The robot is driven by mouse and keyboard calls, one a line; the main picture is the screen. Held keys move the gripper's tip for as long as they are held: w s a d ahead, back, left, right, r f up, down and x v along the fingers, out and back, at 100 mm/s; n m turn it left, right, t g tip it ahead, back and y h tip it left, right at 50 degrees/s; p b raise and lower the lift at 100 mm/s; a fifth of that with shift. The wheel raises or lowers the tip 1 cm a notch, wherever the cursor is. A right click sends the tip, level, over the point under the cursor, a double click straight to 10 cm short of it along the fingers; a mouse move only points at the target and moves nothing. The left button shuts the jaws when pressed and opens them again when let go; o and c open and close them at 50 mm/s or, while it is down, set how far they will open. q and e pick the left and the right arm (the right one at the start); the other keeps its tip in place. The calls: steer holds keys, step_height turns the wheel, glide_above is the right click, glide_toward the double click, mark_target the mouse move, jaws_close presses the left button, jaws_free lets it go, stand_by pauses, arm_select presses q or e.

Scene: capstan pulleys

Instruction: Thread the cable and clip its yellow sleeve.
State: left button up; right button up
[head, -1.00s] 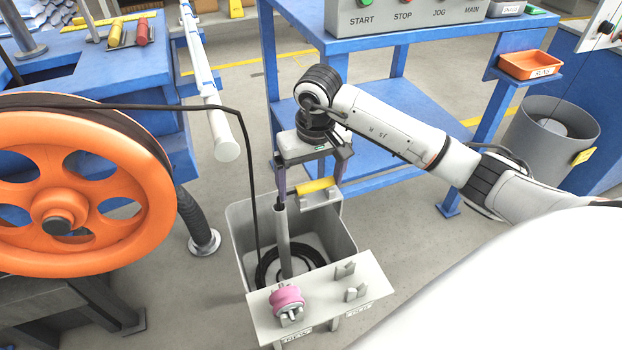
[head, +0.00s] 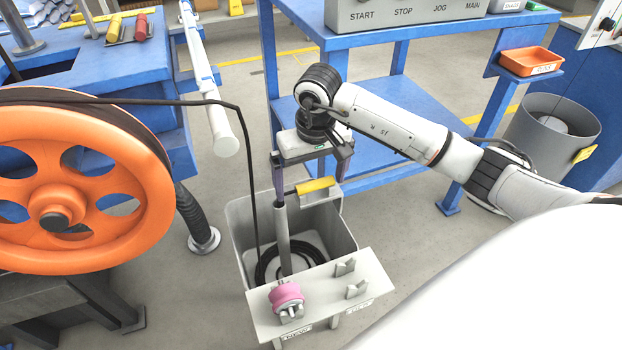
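The black cable (head: 190,102) runs over the large orange pulley wheel (head: 145,195), then bends and hangs down into a grey bin (head: 243,225). A dark coil (head: 265,268) lies in the bin. The yellow sleeve (head: 316,186) lies level at a grey bracket by the bin's back edge; I cannot tell if it is seated in a clip. My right gripper (head: 310,185) points down over it, its two fingers wide apart on either side of the sleeve. They look open, with no clear grip on it. My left gripper is not in view.
A grey post (head: 284,240) stands in the bin. In front, a pale plate (head: 330,305) carries a pink roller (head: 286,296) and small metal clips. A white bar (head: 222,132) juts out above left. A blue table (head: 400,110) stands behind my arm.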

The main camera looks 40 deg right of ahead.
step_height(320, 180, up, 10)
steer(key=s+p, duration=0.1)
steer(key=shift+s+a, duration=0.15)
steer(key=shift+a, duration=0.05)
stand_by(0.3)
stand_by(0.4)
